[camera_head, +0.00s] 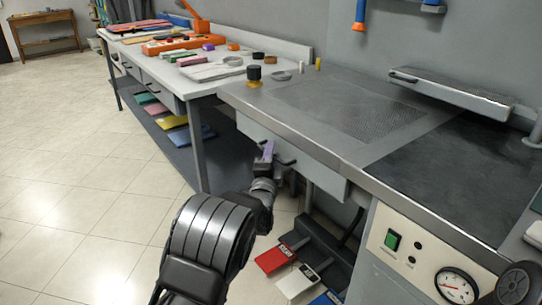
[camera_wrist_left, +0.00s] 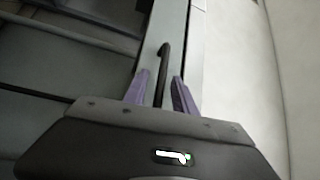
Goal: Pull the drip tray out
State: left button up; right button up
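The drip tray (camera_head: 322,182) is a grey drawer-like box under the perforated work surface, with a black bar handle (camera_head: 287,160) on its front. My left gripper (camera_head: 267,150), with purple fingers, is at the handle end of the tray. In the left wrist view, the black handle (camera_wrist_left: 163,62) runs between the two fingers of my left gripper (camera_wrist_left: 160,88). A gap shows on both sides of the bar, so the gripper looks open around it. The gripper hides part of the tray front. My right gripper is not in view.
A steel bench top (camera_head: 340,105) lies above the tray, with a control panel (camera_head: 425,250) at right. A white table (camera_head: 205,80) with several items stands at left. Red and white floor pedals (camera_head: 275,258) are below. The tiled floor at left is clear.

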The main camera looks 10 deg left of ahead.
pick_arm(q)
jog(key=shift+c, duration=0.2)
grip_shut()
dwell(1.2)
